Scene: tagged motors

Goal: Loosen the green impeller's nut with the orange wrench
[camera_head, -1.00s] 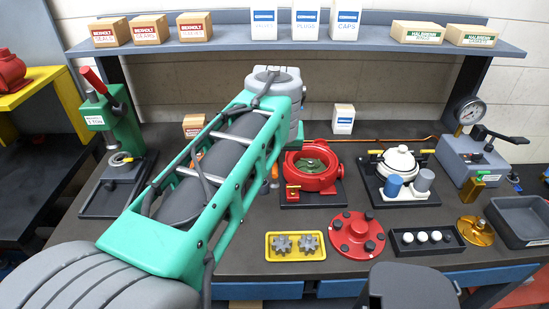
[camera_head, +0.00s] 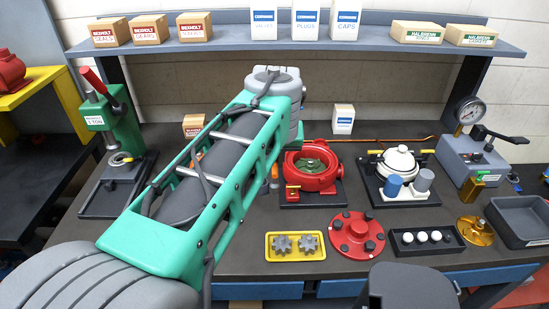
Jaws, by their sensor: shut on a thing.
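The green impeller (camera_head: 311,164) sits inside the open red pump housing (camera_head: 327,180), right of my arm. Its nut is too small to make out clearly. My gripper is hidden behind my green and grey arm, which crosses the left middle of the view. A small orange piece (camera_head: 274,171) shows between my arm and the red housing. I cannot tell whether it is part of the orange wrench, and no whole wrench is visible.
A white pump (camera_head: 398,162) stands right of the red housing. In front are a yellow tray (camera_head: 270,257) with two gears, a red flanged cover (camera_head: 356,234) and a black tray (camera_head: 425,250) with white pieces. A green press (camera_head: 123,122) stands left and a gauge unit (camera_head: 470,155) right.

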